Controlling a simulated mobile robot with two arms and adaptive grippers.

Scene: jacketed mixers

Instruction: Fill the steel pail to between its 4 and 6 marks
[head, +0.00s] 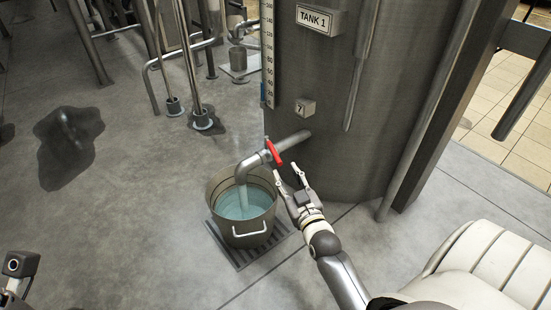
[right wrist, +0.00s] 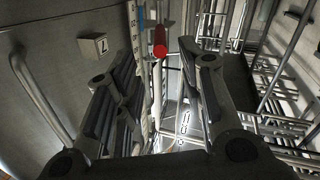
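The steel pail (head: 245,236) stands upright on a floor grate under the spout (head: 247,167) of Tank 1. A pale stream runs from the spout into the pail, and blue-green water (head: 240,208) lies in it below the rim. Faint lines show on its inner wall, but I cannot read numbers. The red valve handle (head: 273,153) sits on the spout pipe. My right gripper (head: 287,172) is open and empty just below and right of the handle. In the right wrist view the handle (right wrist: 160,41) shows between and beyond the open fingers. Only a piece of my left arm's end (head: 18,266) shows.
The floor grate (head: 284,233) lies under the pail. Pipe stands (head: 200,120) are at upper left. Left floor is mostly open, with a dark patch.

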